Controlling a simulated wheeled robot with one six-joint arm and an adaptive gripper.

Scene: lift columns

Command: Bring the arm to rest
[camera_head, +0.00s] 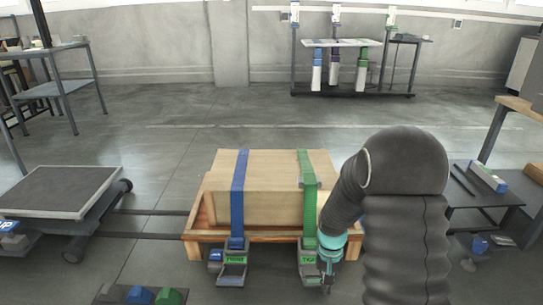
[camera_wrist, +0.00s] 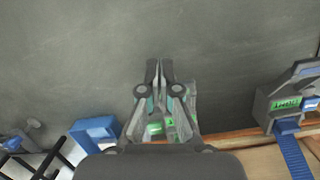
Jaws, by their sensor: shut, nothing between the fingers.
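My gripper (camera_head: 328,286) hangs at the front right of a wooden crate (camera_head: 272,190), just right of the green strap's ratchet (camera_head: 308,262). In the wrist view my gripper (camera_wrist: 158,68) is shut and empty, its fingers together over the grey floor. The green ratchet partly shows behind the fingers there; whether they touch cannot be told. A blue strap (camera_head: 239,190) and a green strap (camera_head: 308,190) run over the crate. The blue strap's ratchet (camera_head: 234,264) hangs at the front and also shows in the wrist view (camera_wrist: 285,103). Both ratchets bear small green labels that seem to read "TIGHT".
The crate sits on a wooden pallet (camera_head: 272,235). A low cart (camera_head: 65,190) stands left, a dark table (camera_head: 480,185) right. A rack (camera_head: 350,94) with hanging straps stands at the back wall. Blue and green blocks (camera_head: 140,295) lie at the front left. Open floor lies behind the crate.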

